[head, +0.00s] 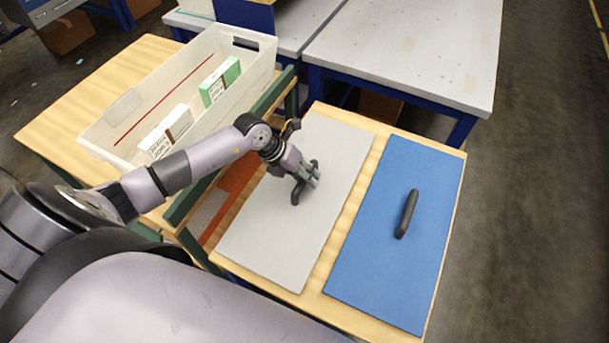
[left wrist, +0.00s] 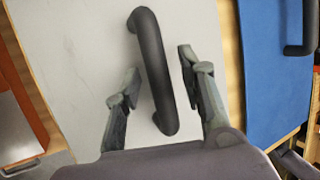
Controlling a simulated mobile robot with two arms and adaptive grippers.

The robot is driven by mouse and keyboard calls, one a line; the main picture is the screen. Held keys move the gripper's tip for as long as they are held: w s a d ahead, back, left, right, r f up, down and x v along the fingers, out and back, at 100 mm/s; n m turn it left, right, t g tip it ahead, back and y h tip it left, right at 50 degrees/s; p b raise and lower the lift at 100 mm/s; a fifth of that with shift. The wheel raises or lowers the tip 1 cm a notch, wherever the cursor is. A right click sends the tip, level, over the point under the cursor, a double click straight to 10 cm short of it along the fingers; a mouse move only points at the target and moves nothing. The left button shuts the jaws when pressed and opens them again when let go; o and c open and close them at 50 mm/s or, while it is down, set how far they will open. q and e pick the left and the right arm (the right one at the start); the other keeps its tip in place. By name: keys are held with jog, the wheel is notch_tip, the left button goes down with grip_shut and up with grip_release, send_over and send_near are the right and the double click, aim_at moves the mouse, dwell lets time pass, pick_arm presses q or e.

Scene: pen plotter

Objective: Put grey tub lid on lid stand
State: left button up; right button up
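The grey tub lid (head: 338,153) lies flat on a wooden table, and its dark curved handle (left wrist: 153,62) shows in the left wrist view. My left gripper (head: 306,183) is low over the middle of the lid and mostly hides the handle in the head view. In the left wrist view its two fingers (left wrist: 157,68) are open, one on each side of the handle, with gaps visible. I cannot tell for sure which thing is the lid stand. A green frame (head: 187,203) with an orange panel (head: 237,180) stands left of the lid. My right gripper is not in view.
A blue lid (head: 385,245) with a dark handle (head: 407,214) lies right of the grey lid. A white tub (head: 222,104) holding boxes stands on a wooden table (head: 130,70) at the left. A grey workbench (head: 410,50) is behind. Floor is clear at the right.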

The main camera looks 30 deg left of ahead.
pick_arm(q)
jog(key=v, duration=1.1)
jog(key=shift+b, duration=0.4)
jog(key=shift+s+a+r, duration=0.1)
